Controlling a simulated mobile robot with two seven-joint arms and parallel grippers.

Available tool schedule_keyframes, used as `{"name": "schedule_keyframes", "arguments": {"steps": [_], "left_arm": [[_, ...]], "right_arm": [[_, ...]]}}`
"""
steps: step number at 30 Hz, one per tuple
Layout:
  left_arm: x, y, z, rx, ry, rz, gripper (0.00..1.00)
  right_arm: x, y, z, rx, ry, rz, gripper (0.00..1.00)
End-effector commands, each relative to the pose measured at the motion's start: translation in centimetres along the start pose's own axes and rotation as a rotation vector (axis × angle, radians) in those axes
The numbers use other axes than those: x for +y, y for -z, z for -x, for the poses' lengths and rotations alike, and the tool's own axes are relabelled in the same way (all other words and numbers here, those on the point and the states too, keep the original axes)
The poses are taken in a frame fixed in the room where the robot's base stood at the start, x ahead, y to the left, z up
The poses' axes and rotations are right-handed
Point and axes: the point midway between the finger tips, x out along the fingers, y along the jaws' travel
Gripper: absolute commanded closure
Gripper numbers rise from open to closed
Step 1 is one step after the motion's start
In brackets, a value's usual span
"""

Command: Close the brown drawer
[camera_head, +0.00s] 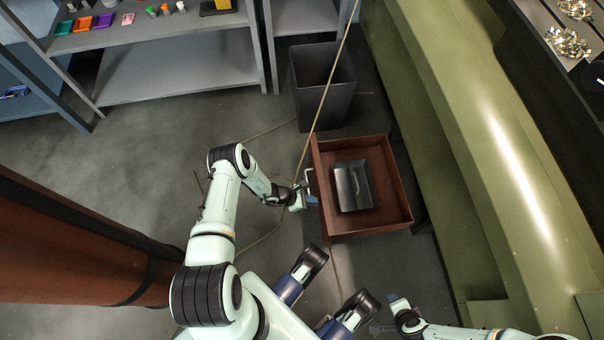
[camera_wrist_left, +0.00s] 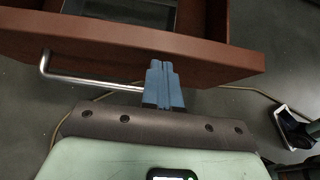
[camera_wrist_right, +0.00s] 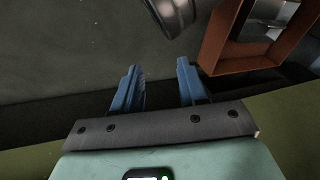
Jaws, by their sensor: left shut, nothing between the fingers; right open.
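The brown drawer (camera_head: 337,232) is pulled out and holds a dark box-like object (camera_head: 353,186). Its front panel with a silver bar handle (camera_wrist_left: 90,80) shows in the left wrist view. My left gripper (camera_head: 311,198) is at the drawer's front, beside the handle. In the left wrist view its blue fingers (camera_wrist_left: 164,75) are shut, with their tips at the front panel; I cannot tell whether they touch it. My right gripper (camera_wrist_right: 158,85) is open and empty, low at the right. The brown drawer also shows at the top right of the right wrist view (camera_wrist_right: 215,45).
A dark bin (camera_head: 325,90) stands behind the drawer. A green cabinet-like body (camera_head: 440,110) runs along the right. Grey shelves (camera_head: 180,68) with small items stand at the back left. A brown column (camera_head: 70,245) is at the left. Grey floor (camera_head: 140,150) is open between.

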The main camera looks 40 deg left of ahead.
Motion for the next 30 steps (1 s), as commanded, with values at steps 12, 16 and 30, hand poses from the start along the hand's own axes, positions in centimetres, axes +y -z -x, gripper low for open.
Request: {"name": "schedule_keyframes", "arguments": {"steps": [12, 16, 30], "left_arm": [[0.0, -0.7, -0.7, 0.0, 0.0, -0.001, 1.0], [0.0, -0.7, -0.7, 0.0, 0.0, -0.001, 1.0], [-0.2, -5.2, -5.9, -0.003, 0.002, -0.002, 1.0]], "right_arm": [[0.2, -0.2, -0.2, -0.006, -0.004, -0.003, 0.58], [0.3, -0.2, -0.2, -0.006, -0.004, -0.003, 0.58], [1.6, -1.9, -1.4, -0.058, -0.028, -0.016, 0.58]]}}
